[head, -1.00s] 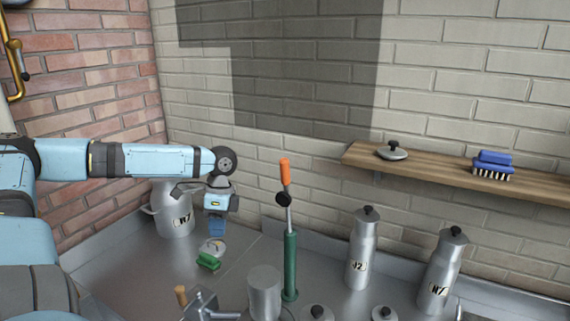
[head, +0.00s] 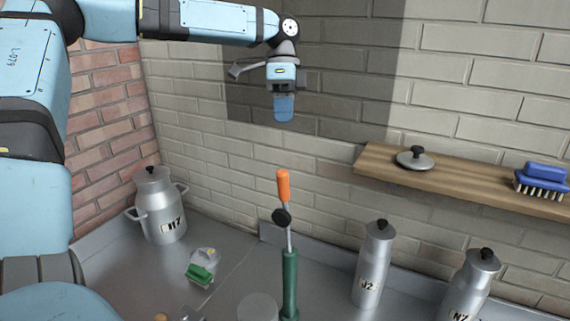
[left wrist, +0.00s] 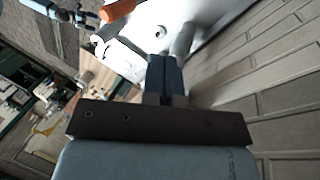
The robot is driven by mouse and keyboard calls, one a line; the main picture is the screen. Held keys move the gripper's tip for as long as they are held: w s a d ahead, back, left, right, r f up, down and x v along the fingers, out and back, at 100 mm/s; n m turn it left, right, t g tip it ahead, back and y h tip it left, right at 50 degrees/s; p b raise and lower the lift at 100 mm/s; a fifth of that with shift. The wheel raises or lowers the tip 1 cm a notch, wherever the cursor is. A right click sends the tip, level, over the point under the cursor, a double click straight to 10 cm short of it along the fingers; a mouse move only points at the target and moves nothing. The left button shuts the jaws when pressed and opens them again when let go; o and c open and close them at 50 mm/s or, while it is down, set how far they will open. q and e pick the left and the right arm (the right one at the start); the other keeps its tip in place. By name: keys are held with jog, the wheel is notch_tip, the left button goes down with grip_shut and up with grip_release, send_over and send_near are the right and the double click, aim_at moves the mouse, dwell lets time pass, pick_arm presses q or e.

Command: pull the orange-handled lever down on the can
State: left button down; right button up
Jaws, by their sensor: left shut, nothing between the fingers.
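The orange-handled lever (head: 283,187) stands upright in the head view, with a black knob (head: 282,217) below the orange grip. Its rod rises from a green cylinder (head: 289,284). In the left wrist view the orange grip (left wrist: 120,9) shows at the top edge. My left gripper (head: 284,108) is shut and empty, pointing down. In the head view it appears above the orange grip, apart from it. Its shut fingers also show in the left wrist view (left wrist: 165,75). A grey cylindrical can (head: 258,307) is beside the green cylinder, cut off by the lower edge.
A lidded two-handled can (head: 163,215) stands at the left by the brick wall. Two tall canisters, one near (head: 373,265) and one farther right (head: 470,290), stand right of the lever. A wooden shelf (head: 460,183) holds a lid (head: 414,159) and blue brush (head: 541,180).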

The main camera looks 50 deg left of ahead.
pick_arm(q)
jog(key=shift+s+d+r, duration=0.15)
jog(key=shift+s, duration=0.05)
jog(key=s+d+f+p, duration=0.2)
jog(key=s+d+f, duration=0.3)
jog(key=f, duration=0.5)
dwell(0.3)
jog(key=shift+w, duration=0.1)
jog(key=shift+f, duration=0.1)
